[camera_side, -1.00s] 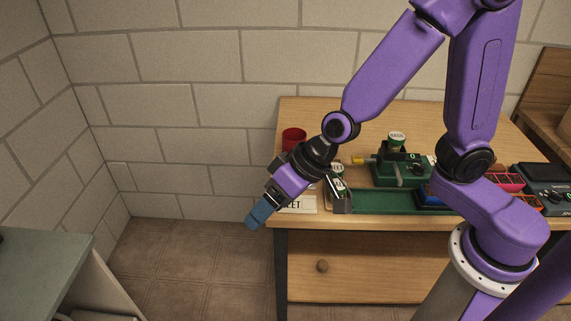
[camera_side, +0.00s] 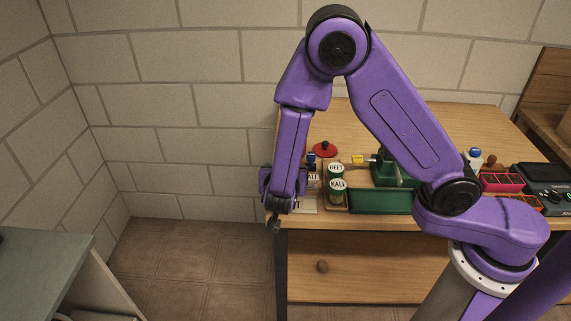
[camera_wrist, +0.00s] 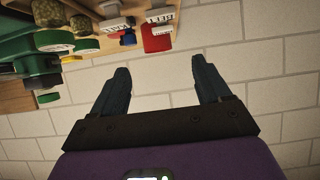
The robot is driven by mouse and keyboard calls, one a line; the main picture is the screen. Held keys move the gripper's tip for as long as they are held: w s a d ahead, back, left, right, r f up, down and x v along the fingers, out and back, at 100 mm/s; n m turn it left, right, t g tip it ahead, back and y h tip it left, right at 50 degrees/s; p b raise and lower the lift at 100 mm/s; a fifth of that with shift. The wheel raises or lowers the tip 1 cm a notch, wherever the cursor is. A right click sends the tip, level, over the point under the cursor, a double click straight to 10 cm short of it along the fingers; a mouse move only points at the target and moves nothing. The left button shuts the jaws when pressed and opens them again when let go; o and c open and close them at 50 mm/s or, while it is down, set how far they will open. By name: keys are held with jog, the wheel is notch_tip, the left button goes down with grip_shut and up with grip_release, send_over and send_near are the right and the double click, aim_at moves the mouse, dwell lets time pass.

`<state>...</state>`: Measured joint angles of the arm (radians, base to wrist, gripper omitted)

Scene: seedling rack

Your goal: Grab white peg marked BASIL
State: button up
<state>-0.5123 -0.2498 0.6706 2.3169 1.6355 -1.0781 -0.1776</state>
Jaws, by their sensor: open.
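I cannot make out a white peg marked BASIL in either view. White labels stand at the table's left end; one reads partly "ALE" (camera_side: 312,177) in the side view, and it seems to read KALE in the wrist view (camera_wrist: 112,27). Another white label (camera_wrist: 161,15) in the wrist view is too small to read surely. My gripper (camera_side: 275,222) points down at the table's left front edge, hiding part of that corner.
A green tray (camera_side: 380,201), a red lid-like thing (camera_side: 325,149) and a pink box (camera_side: 502,182) are on the table (camera_side: 425,115). Left of the table is open floor.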

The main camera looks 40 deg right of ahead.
jog(key=x, duration=1)
jog(key=shift+f, duration=0.15)
jog(key=shift+a+x, duration=0.2)
jog(key=shift+x, duration=2.9)
jog(key=shift+w, duration=0.2)
jog(key=c, duration=1.1)
